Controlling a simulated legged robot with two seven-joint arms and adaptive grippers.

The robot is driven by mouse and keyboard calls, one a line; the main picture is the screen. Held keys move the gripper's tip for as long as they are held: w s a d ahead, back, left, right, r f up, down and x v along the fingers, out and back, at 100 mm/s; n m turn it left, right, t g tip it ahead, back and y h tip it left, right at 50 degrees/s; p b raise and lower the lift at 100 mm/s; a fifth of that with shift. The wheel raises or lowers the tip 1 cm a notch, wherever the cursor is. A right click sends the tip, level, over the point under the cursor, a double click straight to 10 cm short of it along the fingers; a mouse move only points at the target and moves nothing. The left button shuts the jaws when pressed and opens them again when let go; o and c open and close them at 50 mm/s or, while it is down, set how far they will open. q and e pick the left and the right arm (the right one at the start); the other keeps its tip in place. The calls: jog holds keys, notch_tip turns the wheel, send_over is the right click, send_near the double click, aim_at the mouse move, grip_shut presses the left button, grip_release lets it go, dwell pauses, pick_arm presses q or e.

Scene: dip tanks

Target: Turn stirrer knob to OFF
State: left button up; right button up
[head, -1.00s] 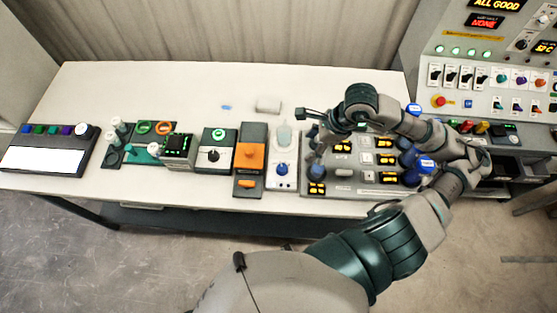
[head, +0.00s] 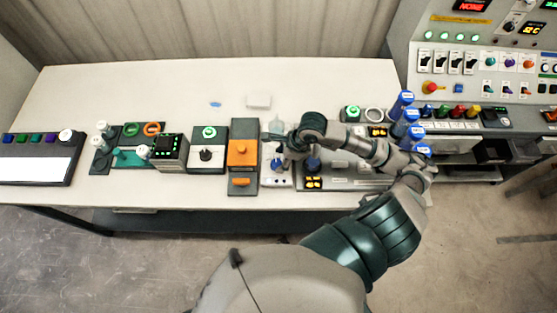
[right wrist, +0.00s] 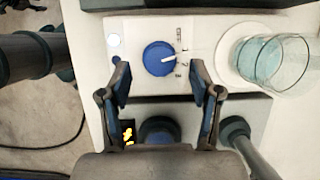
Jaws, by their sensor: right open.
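The stirrer is a white unit (right wrist: 205,83) with a round blue knob (right wrist: 159,58) and a clear beaker (right wrist: 272,60) of pale teal liquid. In the right wrist view the knob's white pointer aims right and slightly up, near small dial marks; the OFF mark sits higher. My right gripper (right wrist: 160,82) is open, its fingers on either side just short of the knob and apart from it. In the head view my right gripper (head: 285,152) hangs over the stirrer and partly hides it. My left gripper is not in view.
A dark unit with an orange block (head: 242,152) stands just left of the stirrer. Right of it, a grey panel (head: 345,183) with yellow displays and several blue-capped bottles (head: 402,104) lies under my arm. The table's back strip is mostly clear.

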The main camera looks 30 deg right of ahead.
jog(key=shift+x, duration=1.2)
jog(key=shift+f, duration=0.15)
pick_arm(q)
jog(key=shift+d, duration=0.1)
pick_arm(e)
jog(key=shift+d, duration=0.1)
